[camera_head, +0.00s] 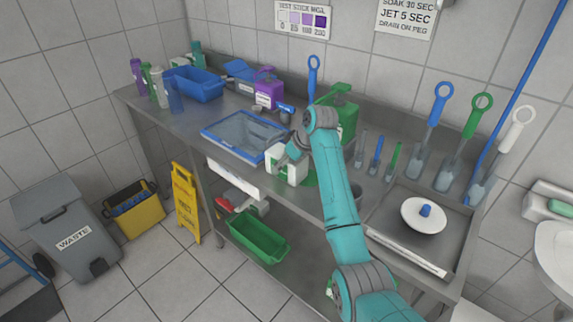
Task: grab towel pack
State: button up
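A white and green pack (285,169), which looks like the towel pack, stands near the front edge of the steel counter, right of a blue-rimmed tray. My teal arm reaches over the counter from the lower right. My gripper (287,151) is at the top of the pack and overlaps it in the picture. The fingertips are small and partly hidden, so I cannot tell whether they touch the pack or are open or shut.
The blue-rimmed tray (241,135) lies left of the pack. A purple container (267,88) and a green container (341,112) stand behind. Below is a green crate (257,240); a yellow sign (185,204) stands on the floor.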

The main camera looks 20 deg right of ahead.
jog(key=c, duration=1.2)
jog(key=shift+s+f, duration=0.1)
